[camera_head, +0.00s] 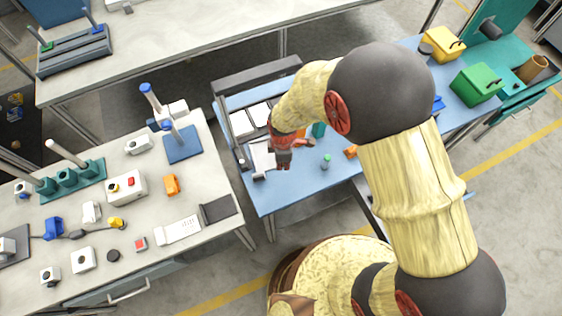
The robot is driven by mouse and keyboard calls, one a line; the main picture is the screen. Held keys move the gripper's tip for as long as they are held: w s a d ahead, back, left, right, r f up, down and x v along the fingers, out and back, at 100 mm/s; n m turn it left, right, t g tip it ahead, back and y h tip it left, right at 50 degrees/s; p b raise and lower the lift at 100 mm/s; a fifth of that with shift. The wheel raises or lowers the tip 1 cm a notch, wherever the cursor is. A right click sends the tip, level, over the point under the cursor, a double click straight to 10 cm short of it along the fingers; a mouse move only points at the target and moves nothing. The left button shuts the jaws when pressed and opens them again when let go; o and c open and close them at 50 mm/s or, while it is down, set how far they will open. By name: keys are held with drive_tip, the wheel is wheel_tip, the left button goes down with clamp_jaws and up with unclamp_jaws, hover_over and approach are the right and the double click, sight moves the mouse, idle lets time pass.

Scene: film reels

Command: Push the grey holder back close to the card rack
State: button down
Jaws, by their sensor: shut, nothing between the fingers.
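My gripper (284,163) points down over the left part of the blue table, its fingers together and empty. A pale grey piece with a dark lower edge (260,157), which looks like the grey holder, lies just left of my gripper. The picture is too small to tell whether they touch. A dark rack with white cards (240,124), which looks like the card rack, stands behind and to the left of it. My arm hides part of the table to the right.
A small green-topped bottle (325,162) and an orange piece (350,152) stand right of my gripper. The blue table (290,195) is bare in front. A cluttered white bench (200,255) is at left. Yellow (440,45) and green (477,85) boxes stand at far right.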

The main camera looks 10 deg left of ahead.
sight(267, 176)
wheel_tip(267, 176, down, 6)
drive_tip(key=shift+r+b, duration=0.2)
drive_tip(key=shift+b, duration=0.15)
drive_tip(key=a, duration=0.3)
drive_tip(key=shift+s+f, duration=0.25)
drive_tip(key=shift+s+a, duration=0.1)
drive_tip(key=shift+a, duration=0.4)
drive_tip(key=shift+s+a, duration=0.1)
drive_tip(key=shift+a, duration=0.8)
